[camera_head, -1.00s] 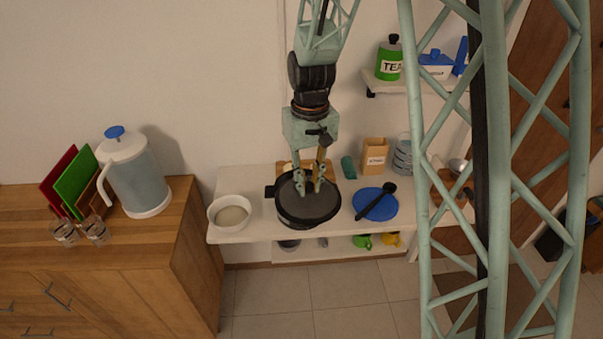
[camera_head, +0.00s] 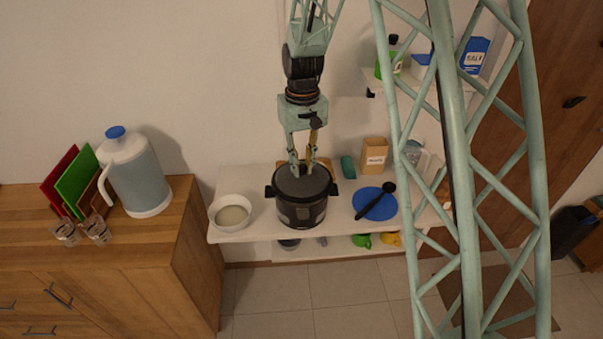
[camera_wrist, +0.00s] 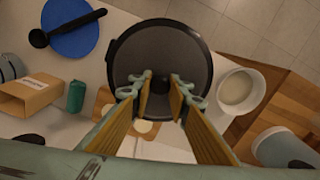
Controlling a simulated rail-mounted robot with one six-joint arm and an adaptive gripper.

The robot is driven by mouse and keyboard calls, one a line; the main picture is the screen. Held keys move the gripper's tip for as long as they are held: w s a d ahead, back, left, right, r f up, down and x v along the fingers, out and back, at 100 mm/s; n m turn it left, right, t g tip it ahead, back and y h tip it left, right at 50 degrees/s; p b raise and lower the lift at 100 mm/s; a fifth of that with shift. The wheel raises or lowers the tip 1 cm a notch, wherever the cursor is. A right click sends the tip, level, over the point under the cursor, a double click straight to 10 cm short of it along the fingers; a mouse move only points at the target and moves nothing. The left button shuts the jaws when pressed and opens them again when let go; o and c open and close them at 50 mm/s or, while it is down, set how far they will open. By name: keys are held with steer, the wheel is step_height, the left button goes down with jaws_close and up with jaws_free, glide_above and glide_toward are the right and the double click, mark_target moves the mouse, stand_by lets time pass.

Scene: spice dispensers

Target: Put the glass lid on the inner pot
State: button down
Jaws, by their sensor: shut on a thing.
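The dark round glass lid (camera_head: 290,186) is over the inner pot (camera_head: 302,214), a black pot with side handles on the white shelf. The lid looks level and roughly centred on the pot's opening. I cannot tell whether it rests on the rim or is slightly above it. My gripper (camera_head: 303,172) points down at the lid's middle, shut on its knob. In the wrist view the lid (camera_wrist: 150,45) fills the space beyond my gripper (camera_wrist: 160,88), and the knob is mostly hidden between the fingertips. The pot's inside is hidden.
A white bowl (camera_head: 217,221) stands close left of the pot. A blue plate (camera_head: 366,208) with a black ladle (camera_head: 381,198) lies to the right. A cardboard box (camera_head: 374,153) and a green item (camera_head: 347,167) stand behind. Little free room surrounds the pot.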

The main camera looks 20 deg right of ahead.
mark_target(301, 173)
steer(key=shift+w, duration=0.1)
steer(key=shift+w, duration=0.3)
steer(key=shift+f, duration=1.8)
steer(key=c, duration=2.5)
jaws_free()
steer(key=shift+o, duration=0.2)
steer(key=shift+r, duration=0.1)
steer(key=shift+r, duration=5.9)
